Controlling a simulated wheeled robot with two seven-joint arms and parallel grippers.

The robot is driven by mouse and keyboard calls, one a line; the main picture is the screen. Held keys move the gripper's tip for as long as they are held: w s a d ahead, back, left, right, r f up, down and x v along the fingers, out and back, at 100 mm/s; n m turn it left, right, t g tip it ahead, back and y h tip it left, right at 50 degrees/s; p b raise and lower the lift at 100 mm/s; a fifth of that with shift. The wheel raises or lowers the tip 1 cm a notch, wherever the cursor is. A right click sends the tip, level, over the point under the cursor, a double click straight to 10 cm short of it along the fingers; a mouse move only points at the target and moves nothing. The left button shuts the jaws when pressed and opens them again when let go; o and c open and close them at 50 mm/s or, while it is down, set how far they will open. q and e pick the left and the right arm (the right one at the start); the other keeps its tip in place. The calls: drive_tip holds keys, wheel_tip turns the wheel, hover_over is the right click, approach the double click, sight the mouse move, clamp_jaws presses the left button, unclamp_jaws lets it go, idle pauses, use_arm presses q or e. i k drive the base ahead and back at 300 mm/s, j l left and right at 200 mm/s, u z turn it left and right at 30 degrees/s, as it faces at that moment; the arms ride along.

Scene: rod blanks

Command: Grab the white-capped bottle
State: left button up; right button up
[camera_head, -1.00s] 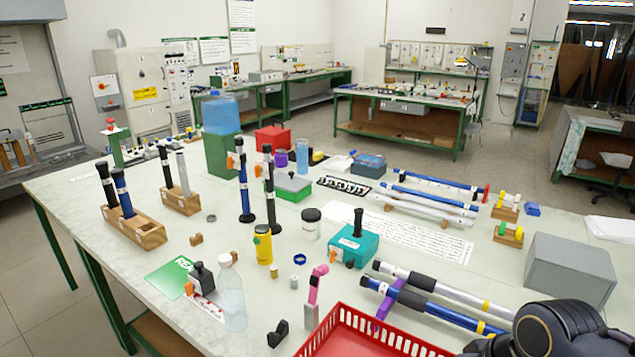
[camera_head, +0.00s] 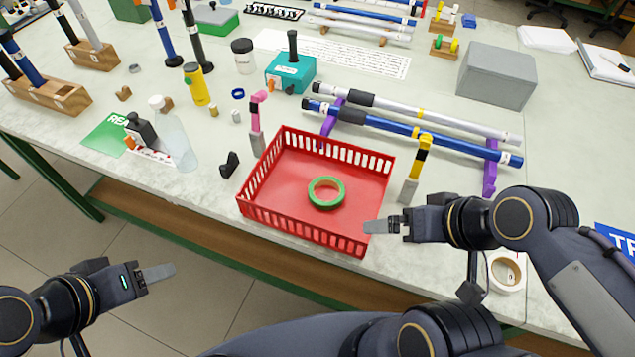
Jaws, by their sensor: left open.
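The white-capped bottle (camera_head: 174,140) is clear, see-through plastic. It stands on the table at the left, close behind the front edge, with a small black bottle (camera_head: 140,131) beside it on its left. My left gripper (camera_head: 160,272) is open and empty. It is low at the left, in front of the table edge and well apart from the bottle. My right gripper (camera_head: 384,227) is near the right front corner of the red basket; its jaw gap does not show clearly.
The red basket (camera_head: 262,212) holds a green tape roll (camera_head: 327,193). A black holder (camera_head: 230,165) and a pink-handled tool (camera_head: 256,118) stand between bottle and basket. A yellow bottle (camera_head: 196,86) and wooden racks (camera_head: 62,95) are behind. A green card (camera_head: 104,138) lies left.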

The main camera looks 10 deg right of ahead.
sight(169, 127)
drive_tip(key=i+j+z, duration=0.15)
drive_tip(key=j, duration=0.45)
drive_tip(key=i+j+z, duration=0.1)
drive_tip(key=i+j, duration=0.15)
drive_tip(key=j, duration=0.4)
drive_tip(key=i+j+z, duration=0.15)
drive_tip(key=j, duration=0.5)
drive_tip(key=i+j+z, duration=0.15)
drive_tip(key=j, duration=0.5)
drive_tip(key=j+z, duration=0.15)
drive_tip(key=j, duration=0.5)
